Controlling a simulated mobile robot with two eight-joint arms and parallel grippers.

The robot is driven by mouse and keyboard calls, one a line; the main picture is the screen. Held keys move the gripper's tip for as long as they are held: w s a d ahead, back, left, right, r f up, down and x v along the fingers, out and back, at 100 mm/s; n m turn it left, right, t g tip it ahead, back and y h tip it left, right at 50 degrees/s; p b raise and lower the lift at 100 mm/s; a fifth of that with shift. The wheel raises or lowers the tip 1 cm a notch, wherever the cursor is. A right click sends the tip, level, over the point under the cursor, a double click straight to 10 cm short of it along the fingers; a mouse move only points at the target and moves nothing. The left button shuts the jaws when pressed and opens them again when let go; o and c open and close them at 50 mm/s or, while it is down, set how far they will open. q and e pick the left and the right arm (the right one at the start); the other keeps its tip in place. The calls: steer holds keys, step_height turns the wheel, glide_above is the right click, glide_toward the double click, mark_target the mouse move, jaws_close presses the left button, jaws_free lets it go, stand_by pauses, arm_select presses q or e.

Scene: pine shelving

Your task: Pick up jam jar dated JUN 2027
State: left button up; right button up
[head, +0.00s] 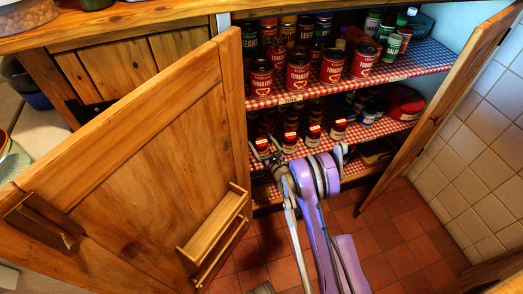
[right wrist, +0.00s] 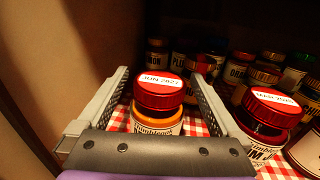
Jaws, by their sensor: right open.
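The jam jar dated JUN 2027 (right wrist: 158,95) stands upright on the checked shelf liner in the right wrist view. It has a red lid with a white date label and an orange band below. My right gripper (right wrist: 159,76) is open, with one finger on each side of the jar. I cannot tell whether either finger touches it. The gripper's palm hides the jar's lower part. In the head view my right gripper (head: 300,157) is at the front of the middle shelf. I cannot tell which jar there is this one. My left gripper is not in view.
Another red-lidded jar (right wrist: 268,120) stands close to the right finger. Several more jars (right wrist: 242,72) stand behind. A dark wooden side (right wrist: 30,110) is at the left. The wooden doors (head: 140,170) stand open.

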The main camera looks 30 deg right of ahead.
jaws_close()
stand_by(0.4)
steer(key=shift+r, duration=0.1)
